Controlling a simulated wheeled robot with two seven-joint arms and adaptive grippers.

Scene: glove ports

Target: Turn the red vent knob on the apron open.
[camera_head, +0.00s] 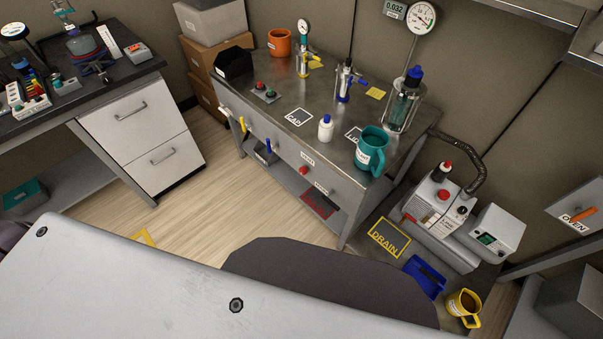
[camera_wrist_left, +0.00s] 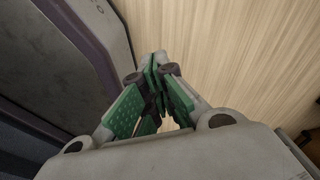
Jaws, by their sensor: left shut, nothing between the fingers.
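The red vent knob (camera_head: 303,171) sits on the front apron of the grey metal workbench (camera_head: 262,133), below a small white label. Its turn position is too small to tell. My left gripper (camera_wrist_left: 163,88) shows in the left wrist view with its green-padded fingers together and nothing between them. Light wood floor lies beyond it, and the knob is not in that view. Neither gripper shows in the head view.
The bench top holds a white bottle (camera_head: 326,128), a teal mug (camera_head: 371,148) and an orange pot (camera_head: 280,42). A pump (camera_head: 438,200) stands right of the bench, with a blue tray (camera_head: 424,277) and a yellow mug (camera_head: 464,305) nearby. Open floor (camera_head: 215,200) lies before the bench's left part.

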